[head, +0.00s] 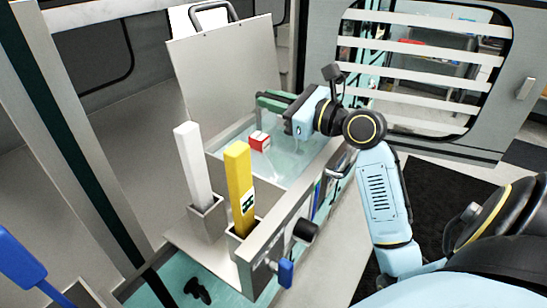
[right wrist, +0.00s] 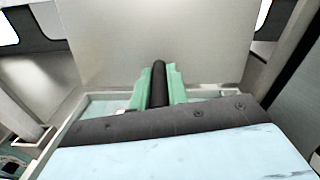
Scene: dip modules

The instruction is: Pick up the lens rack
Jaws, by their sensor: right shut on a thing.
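My right gripper (head: 275,101) reaches in from the right over the tank (head: 230,133). Its green fingers (right wrist: 160,84) are shut on a black bar (right wrist: 159,84) in the right wrist view. The bar looks like part of the lens rack, but the rest of it is hidden below the fingers and wrist, so I cannot tell its full shape. A small red and white block (head: 259,140) shows in the tank, just below and left of the gripper. My left gripper is not in view.
A tall metal panel (head: 228,65) stands behind the tank. In front, a white bar (head: 194,165) and a yellow bar (head: 240,188) stand upright in metal holders. A blue-handled lever (head: 286,273) sticks out at the front. A slatted window (head: 420,62) is at the right.

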